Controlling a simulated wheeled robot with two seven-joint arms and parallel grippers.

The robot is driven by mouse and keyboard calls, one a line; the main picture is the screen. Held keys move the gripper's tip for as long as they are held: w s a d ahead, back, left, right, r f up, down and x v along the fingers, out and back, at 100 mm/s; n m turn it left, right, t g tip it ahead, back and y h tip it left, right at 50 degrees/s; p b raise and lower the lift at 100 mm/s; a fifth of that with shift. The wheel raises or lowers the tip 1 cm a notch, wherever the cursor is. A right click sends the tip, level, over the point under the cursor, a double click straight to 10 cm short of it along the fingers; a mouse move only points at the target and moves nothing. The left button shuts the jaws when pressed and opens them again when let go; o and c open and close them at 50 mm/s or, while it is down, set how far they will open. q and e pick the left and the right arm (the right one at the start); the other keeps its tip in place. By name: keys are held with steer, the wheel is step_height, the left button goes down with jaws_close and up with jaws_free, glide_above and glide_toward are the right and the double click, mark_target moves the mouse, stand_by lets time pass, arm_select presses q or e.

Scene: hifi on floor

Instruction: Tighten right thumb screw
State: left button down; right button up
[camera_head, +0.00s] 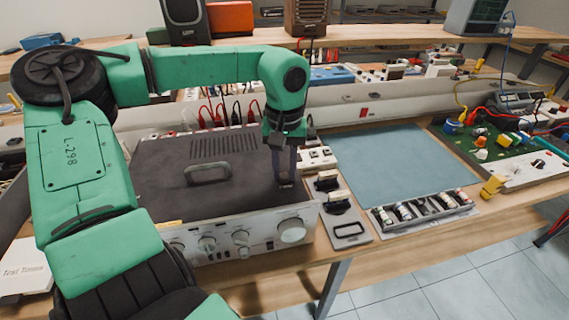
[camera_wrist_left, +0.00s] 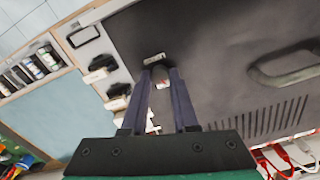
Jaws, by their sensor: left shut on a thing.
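The hifi amplifier (camera_head: 160,185) sits on the wooden bench with its dark lid on and its silver knob panel facing me. The lid has a handle (camera_head: 208,173) in the middle and a slotted vent behind it. My left gripper (camera_head: 286,184) points down at the right side of the lid. In the left wrist view, its fingertips (camera_wrist_left: 161,72) are shut around the small right thumb screw (camera_wrist_left: 160,74), which is mostly hidden between them. A pale label (camera_wrist_left: 154,58) lies on the lid just past the tips. My right gripper is not in view.
Right of the amplifier are a grey tool tray (camera_head: 348,230), a blue mat (camera_head: 395,160) and a rack (camera_head: 425,209) of small cylinders. A green circuit board (camera_head: 490,140) lies far right. Red and black leads (camera_head: 222,112) hang behind the lid. The mat is clear.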

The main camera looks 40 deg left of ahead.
mark_target(284, 175)
arm_select(q)
steer(key=shift+m, duration=1.7)
steer(key=c, duration=0.7)
jaws_free()
step_height(284, 175, up, 15)
steer(key=shift+f, duration=0.2)
